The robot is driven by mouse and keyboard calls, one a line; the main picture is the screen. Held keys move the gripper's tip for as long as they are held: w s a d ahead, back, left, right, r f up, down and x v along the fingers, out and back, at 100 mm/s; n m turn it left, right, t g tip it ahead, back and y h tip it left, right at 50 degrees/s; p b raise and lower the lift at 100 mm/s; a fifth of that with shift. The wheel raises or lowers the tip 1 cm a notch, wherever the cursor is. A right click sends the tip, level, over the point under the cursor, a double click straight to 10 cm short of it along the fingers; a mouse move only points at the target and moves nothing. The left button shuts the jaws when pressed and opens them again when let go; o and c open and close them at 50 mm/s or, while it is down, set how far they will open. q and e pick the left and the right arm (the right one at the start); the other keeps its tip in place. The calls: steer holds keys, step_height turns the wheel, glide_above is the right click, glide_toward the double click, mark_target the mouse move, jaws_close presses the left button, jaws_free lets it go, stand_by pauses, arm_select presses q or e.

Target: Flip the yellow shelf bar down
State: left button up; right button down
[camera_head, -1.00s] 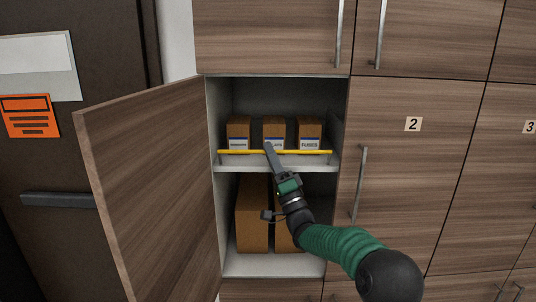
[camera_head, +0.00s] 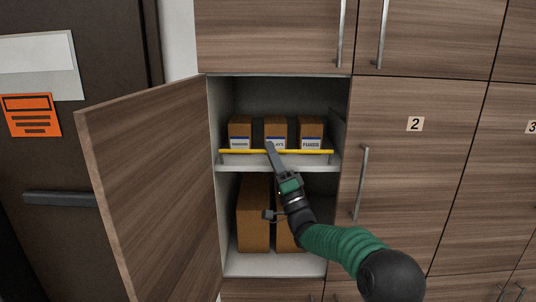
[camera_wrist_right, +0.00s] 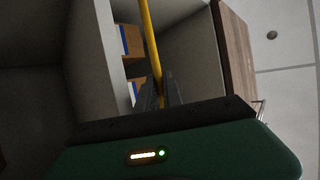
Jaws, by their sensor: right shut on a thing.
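The yellow shelf bar (camera_head: 305,152) runs level across the front of the open cabinet's middle shelf, raised a little above the shelf edge. My right gripper (camera_head: 269,147) reaches up to the bar near its middle and is shut on it. In the right wrist view the bar (camera_wrist_right: 151,40) runs down between the two dark fingers (camera_wrist_right: 159,92). The fingers hide a short piece of the bar. My left gripper is in neither view.
Three small labelled boxes (camera_head: 240,131) stand behind the bar on the shelf (camera_head: 230,167). Larger brown boxes (camera_head: 253,215) stand below. The open cabinet door (camera_head: 155,190) is at the left; closed door 2 (camera_head: 410,190) is at the right.

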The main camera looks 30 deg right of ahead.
steer(key=shift+s+d+r, duration=0.1)
steer(key=shift+d+r, duration=0.1)
steer(key=shift+d, duration=0.05)
